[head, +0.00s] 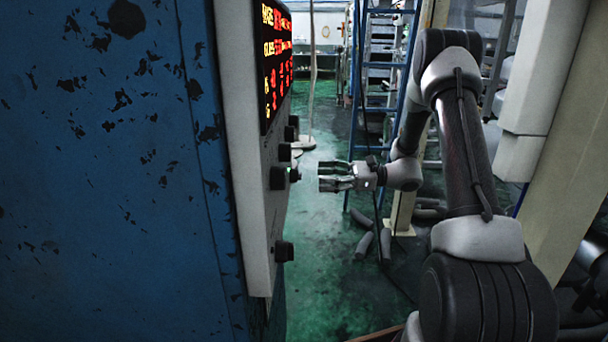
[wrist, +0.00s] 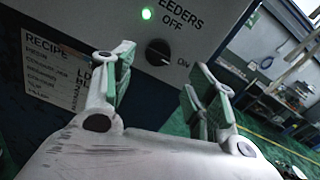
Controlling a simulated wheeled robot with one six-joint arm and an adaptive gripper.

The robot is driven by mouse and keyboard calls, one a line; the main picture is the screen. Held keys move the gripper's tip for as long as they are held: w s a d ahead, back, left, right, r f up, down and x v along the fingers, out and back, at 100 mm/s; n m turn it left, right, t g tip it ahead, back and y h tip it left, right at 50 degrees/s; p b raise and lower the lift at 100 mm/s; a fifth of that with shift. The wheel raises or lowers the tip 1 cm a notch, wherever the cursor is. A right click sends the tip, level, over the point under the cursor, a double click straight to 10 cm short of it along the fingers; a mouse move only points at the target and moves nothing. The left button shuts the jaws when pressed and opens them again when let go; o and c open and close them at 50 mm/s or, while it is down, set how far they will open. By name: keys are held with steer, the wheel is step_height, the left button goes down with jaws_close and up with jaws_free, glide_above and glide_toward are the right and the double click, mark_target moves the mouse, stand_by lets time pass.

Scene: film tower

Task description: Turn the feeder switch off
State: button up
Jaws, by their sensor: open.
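The feeder switch (wrist: 158,52) is a round black knob on a pale panel in the wrist view. "FEEDERS OFF" is printed above it and "ON" to its lower right. Its grip bar seems to slant toward ON. A green lamp (wrist: 147,14) glows above left of it. My gripper (wrist: 163,78) is open and empty, its two fingers apart on either side of the knob in the picture, not touching it. In the head view my gripper (head: 322,177) points left at the panel, with a gap to a black knob (head: 279,177); I cannot tell for sure whether that is the feeder switch.
The panel (head: 250,170) sits on a worn blue cabinet (head: 110,170) and carries a red-lit display (head: 275,60) and other black knobs, one lower down (head: 284,251). Green floor (head: 325,260) is clear beside the panel.

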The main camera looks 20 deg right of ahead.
mark_target(296, 176)
steer(key=x, duration=0.7)
steer(key=shift+a, duration=0.3)
steer(key=c, duration=1)
